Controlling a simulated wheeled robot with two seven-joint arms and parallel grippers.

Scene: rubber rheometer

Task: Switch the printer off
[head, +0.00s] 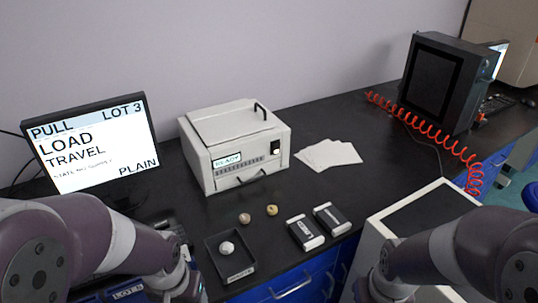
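The printer (236,150) is a white box standing on the black bench against the wall, in the middle of the head view. Its front has a small display reading READY (227,161), a slotted strip, a handle low down, and a small black-and-white switch (275,147) at the right end. I cannot tell the switch's position at this size. My two arms come in from the lower left and lower right, well short of the printer. Both grippers are out of sight at the bottom edge, and nothing of mine touches the printer.
White sheets (328,154) lie right of the printer. In front are two small round pieces, a black tray (238,274) with a white ball, and two black-and-white boxes (305,232). A monitor (90,145) stands left; a dark cabinet (438,85) and red coiled cable (425,130) are right.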

